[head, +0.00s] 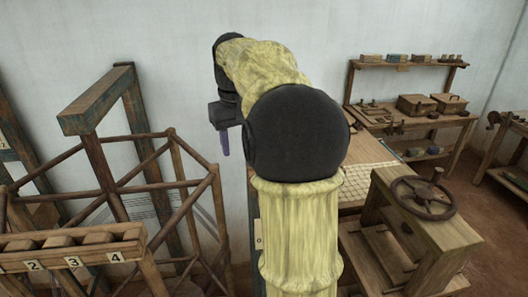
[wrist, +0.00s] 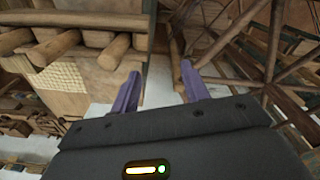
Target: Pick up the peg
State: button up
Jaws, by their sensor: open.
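My gripper (wrist: 160,88) shows in the wrist view with its two purple fingers spread apart and nothing between them. In the head view my gripper (head: 224,143) hangs in the air left of my arm, in front of the pale wall, with a finger pointing down. I cannot make out for sure which thing is the peg. Part of the scene behind my arm is hidden.
A numbered wooden rack (head: 70,263) and a rod frame (head: 130,187) stand at left. A wooden stand with a handwheel (head: 424,197) is at right. Behind it is a workbench (head: 440,123) with boxes, below a shelf (head: 408,64). Floor (head: 497,225) shows at right.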

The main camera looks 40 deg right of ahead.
jog(key=s+d+r+p, duration=0.2)
jog(key=d+r, duration=0.3)
jog(key=r, duration=0.6)
jog(key=shift+s+r+m+g+p, duration=0.2)
jog(key=shift+s+m+g+p, duration=0.1)
jog(key=shift+s+m, duration=0.15)
notch_tip(320, 180, down, 12)
jog(key=shift+f+p, duration=0.15)
jog(key=shift+p, duration=0.35)
